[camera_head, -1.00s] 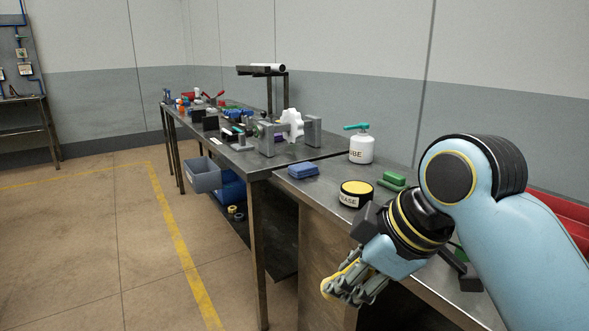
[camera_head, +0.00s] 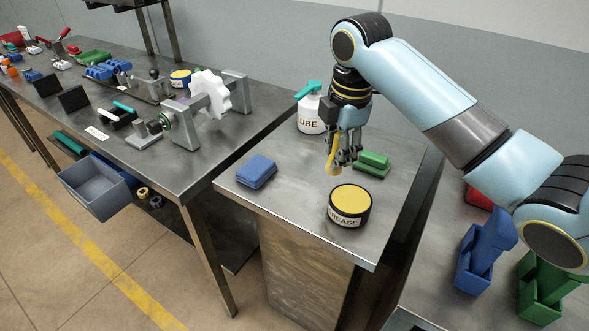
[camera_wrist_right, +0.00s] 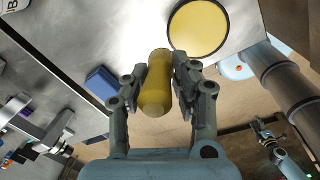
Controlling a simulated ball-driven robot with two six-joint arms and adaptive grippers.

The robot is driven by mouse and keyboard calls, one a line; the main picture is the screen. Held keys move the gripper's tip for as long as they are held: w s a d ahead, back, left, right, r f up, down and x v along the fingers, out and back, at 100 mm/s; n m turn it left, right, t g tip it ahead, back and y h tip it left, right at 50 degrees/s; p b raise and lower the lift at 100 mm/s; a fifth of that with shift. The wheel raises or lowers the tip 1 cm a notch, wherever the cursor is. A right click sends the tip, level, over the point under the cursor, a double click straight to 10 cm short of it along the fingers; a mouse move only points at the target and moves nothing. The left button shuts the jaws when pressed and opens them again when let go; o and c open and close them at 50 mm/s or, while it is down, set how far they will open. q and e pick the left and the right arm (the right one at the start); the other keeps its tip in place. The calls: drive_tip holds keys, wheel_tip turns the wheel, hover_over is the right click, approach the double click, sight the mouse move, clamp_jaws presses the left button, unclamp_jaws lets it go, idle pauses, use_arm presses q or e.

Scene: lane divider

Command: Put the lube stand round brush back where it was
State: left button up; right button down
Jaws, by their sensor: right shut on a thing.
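My right gripper (camera_head: 345,160) points down above the lube stand's metal top (camera_head: 290,203) and is shut on the yellow round brush (camera_head: 332,155). In the right wrist view, the brush (camera_wrist_right: 157,82) is a yellow cylinder between the two fingers (camera_wrist_right: 160,88); part of it is hidden by them. What looks like my left gripper (camera_wrist_right: 264,130) is small at the lower right of the wrist view, too small to judge.
The white LUBE bottle (camera_head: 311,112) stands behind the gripper. A longer bench (camera_head: 190,155) with a white handwheel is at the left. Blue (camera_head: 482,255) and green (camera_head: 545,290) holders are at the lower right.

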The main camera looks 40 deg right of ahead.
drive_tip(key=d+r+p, duration=0.1)
drive_tip(key=d+r, duration=0.1)
drive_tip(key=d, duration=0.2)
drive_tip(key=shift+n+g+h, duration=0.3)
drive_tip(key=shift+n+h, duration=0.1)
drive_tip(key=shift+h, duration=0.1)
drive_tip(key=w+a+f, duration=0.2)
drive_tip(key=a, duration=0.1)
drive_tip(key=w+a+f, duration=0.1)
drive_tip(key=a+f, duration=0.1)
drive_tip(key=a, duration=0.1)
drive_tip(key=w+a+f+p, duration=0.1)
drive_tip(key=w+a+f, duration=0.1)
drive_tip(key=a+f, duration=0.1)
drive_tip(key=shift+w+a, duration=0.3)
drive_tip(key=shift+f, duration=2.05)
use_arm(q)
drive_tip(key=r, duration=0.3)
drive_tip(key=shift+s+d+r, duration=0.15)
drive_tip(key=shift+s+r, duration=0.05)
drive_tip(key=shift+s, duration=0.05)
use_arm(e)
drive_tip(key=c, duration=1)
unclamp_jaws()
drive_tip(key=shift+f, duration=0.1)
drive_tip(key=shift+c, duration=0.2)
